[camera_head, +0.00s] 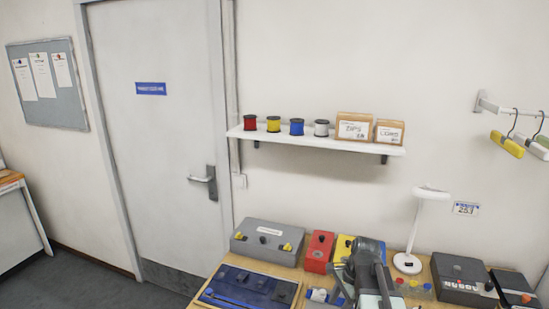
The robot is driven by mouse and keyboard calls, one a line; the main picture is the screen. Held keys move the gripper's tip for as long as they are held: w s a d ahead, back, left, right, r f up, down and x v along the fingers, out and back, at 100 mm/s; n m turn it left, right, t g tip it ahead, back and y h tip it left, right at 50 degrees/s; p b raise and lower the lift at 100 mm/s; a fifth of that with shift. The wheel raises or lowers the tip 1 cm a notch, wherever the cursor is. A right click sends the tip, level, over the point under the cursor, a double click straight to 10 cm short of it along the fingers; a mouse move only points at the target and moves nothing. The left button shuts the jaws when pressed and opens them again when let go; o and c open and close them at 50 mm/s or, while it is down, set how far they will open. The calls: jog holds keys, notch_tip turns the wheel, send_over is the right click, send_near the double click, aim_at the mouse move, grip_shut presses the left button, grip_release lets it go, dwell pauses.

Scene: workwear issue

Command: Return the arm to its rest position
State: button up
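My arm, dark grey, shows at the bottom of the head view, over the workbench (425,276). Its links overlap the things in the middle of the bench. My gripper (343,287) seems to be at the lower left end of the arm, low among the bench items. Its fingers are too small and too mixed with the dark links to tell whether they are open or shut. I cannot tell whether anything is between them.
A grey box (267,240), dark blue case (247,289), red box (319,251), yellow box (343,246), white lamp (428,215) and dark grey case (462,277) crowd the bench. A shelf (350,146) holds spools and cartons. A door (155,130) stands left; floor is clear there.

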jog(key=s+a+n+h, duration=0.2)
jog(key=s+a+n, duration=0.3)
jog(key=n, duration=1)
jog(key=shift+s+a+f+n+h, duration=0.25)
jog(key=shift+a+f+n+h, duration=0.05)
jog(key=shift+a, duration=0.95)
